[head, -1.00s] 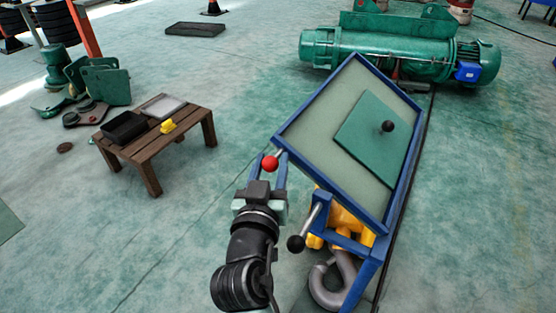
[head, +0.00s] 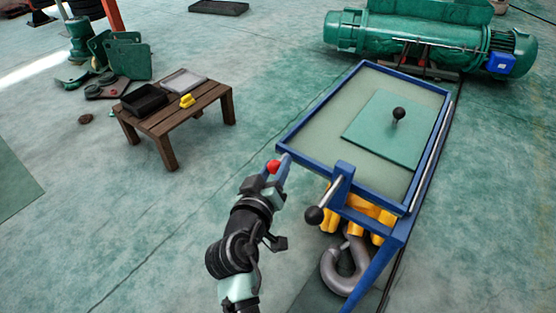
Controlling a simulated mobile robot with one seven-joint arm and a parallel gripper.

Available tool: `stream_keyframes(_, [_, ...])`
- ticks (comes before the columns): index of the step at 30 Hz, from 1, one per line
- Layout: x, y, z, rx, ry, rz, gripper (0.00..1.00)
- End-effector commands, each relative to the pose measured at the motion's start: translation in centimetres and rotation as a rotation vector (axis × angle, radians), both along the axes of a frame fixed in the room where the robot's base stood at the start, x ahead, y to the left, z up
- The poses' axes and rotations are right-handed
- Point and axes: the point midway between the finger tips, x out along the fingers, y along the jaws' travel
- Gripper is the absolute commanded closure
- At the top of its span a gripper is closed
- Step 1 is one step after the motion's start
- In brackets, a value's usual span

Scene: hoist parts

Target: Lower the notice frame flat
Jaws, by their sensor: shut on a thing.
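The notice frame (head: 297,150) is a blue rectangular rim around a pale green panel. It lies nearly level on its blue stand (head: 388,258); I cannot tell whether it rests fully down. A darker green square plate (head: 372,132) with a black knob (head: 399,114) is on the panel. A red ball (head: 273,166) shows at the frame's near left corner. My gripper (head: 277,172) is at that corner, shut on the frame's edge by the red ball; its fingertips are partly hidden.
A lever with a black ball (head: 314,215) sticks out at the stand's front. A yellow hook block (head: 366,216) with a grey hook (head: 343,268) sits beneath. A low wooden table (head: 170,122) stands left, a green hoist (head: 425,42) behind. Floor between table and stand is clear.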

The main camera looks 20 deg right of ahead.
Motion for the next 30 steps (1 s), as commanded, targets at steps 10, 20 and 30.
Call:
stream_keyframes(10, [0.3,0.8,-1.7,-0.029,0.044,0.018,1.0])
stream_keyframes(20, [0.2,0.8,-2.0,-0.033,0.053,0.017,1.0])
stream_keyframes(30, [0.1,0.5,-2.0,-0.032,0.053,0.011,0.33])
